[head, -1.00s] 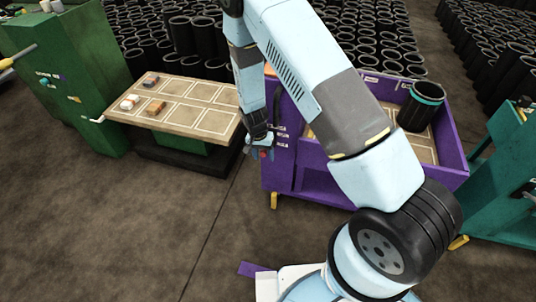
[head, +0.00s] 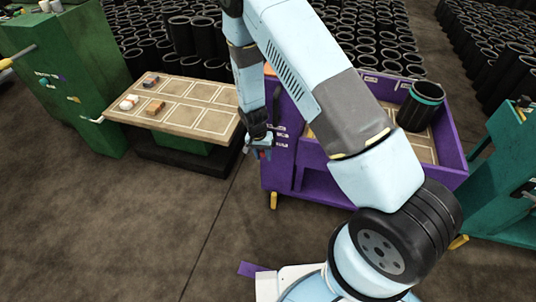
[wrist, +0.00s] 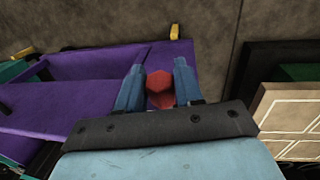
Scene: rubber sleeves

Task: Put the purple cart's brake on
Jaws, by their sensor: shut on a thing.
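The purple cart (head: 325,187) stands right of centre in the head view, partly hidden behind my arm. Its purple side also shows in the wrist view (wrist: 65,105). My gripper (head: 262,152) is low at the cart's left end. In the wrist view my gripper (wrist: 159,82) has its two blue fingers on either side of a red knob (wrist: 160,88) and is shut on it. The knob is beside the cart's purple end panel; its stem is hidden. I take the knob to be the brake's handle, but its setting cannot be told.
A black sleeve with a teal band (head: 422,106) stands in the cart. A tan-topped table (head: 180,122) with small parts is to the left, beside a green cabinet (head: 75,85). A teal cart (head: 500,205) is at right. The floor in front is clear.

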